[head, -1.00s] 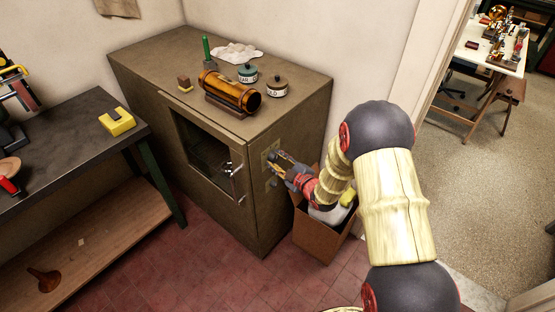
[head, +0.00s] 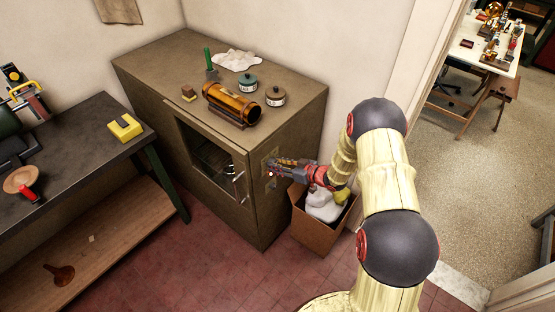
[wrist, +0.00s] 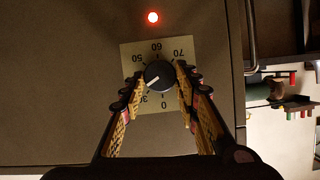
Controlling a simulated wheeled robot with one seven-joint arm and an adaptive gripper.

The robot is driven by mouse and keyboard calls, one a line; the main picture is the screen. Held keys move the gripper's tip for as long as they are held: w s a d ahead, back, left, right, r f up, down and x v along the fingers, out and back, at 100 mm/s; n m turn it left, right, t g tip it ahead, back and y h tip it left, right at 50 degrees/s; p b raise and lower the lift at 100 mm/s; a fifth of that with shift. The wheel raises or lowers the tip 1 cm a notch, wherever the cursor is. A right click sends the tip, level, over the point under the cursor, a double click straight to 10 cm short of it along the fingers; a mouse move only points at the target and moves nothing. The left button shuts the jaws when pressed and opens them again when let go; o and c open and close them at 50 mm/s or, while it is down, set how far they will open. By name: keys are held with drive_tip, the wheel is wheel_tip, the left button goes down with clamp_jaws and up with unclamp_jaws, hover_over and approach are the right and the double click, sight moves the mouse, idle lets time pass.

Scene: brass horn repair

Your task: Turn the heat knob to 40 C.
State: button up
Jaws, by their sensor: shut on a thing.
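The heat knob (wrist: 159,76) is a round black knob on a cream dial plate (wrist: 127,51) on the oven cabinet's right side. The wrist view shows the dial upside down, with 0, 30, 50, 60 and 70 readable. The knob's white pointer line points left and slightly down, between 30 and 50; I cannot read a 40 mark there. My gripper (wrist: 160,79) is shut on the knob, one fingertip on each side. In the head view my gripper (head: 280,163) covers most of the plate. The cabinet (head: 287,130) is brown with a glass-windowed door.
A red lamp (wrist: 152,17) glows beside the plate. A cardboard box (head: 314,236) with white and yellow things stands under my arm. An amber cylinder (head: 232,104) and two lidded pots lie on the cabinet top. A dark workbench (head: 75,150) stands left.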

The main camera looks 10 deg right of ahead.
drive_tip(key=m+y+p, duration=0.1)
drive_tip(key=m, duration=0.1)
drive_tip(key=m+g+y+p, duration=0.1)
drive_tip(key=p, duration=0.1)
drive_tip(key=shift+w+d+f+m, duration=0.1)
drive_tip(key=shift+w+d+m, duration=0.1)
drive_tip(key=shift+m, duration=0.2)
idle(0.4)
drive_tip(key=o, duration=1.1)
drive_tip(key=shift+o, duration=0.2)
drive_tip(key=v, duration=1.2)
drive_tip(key=shift+w+d, duration=0.15)
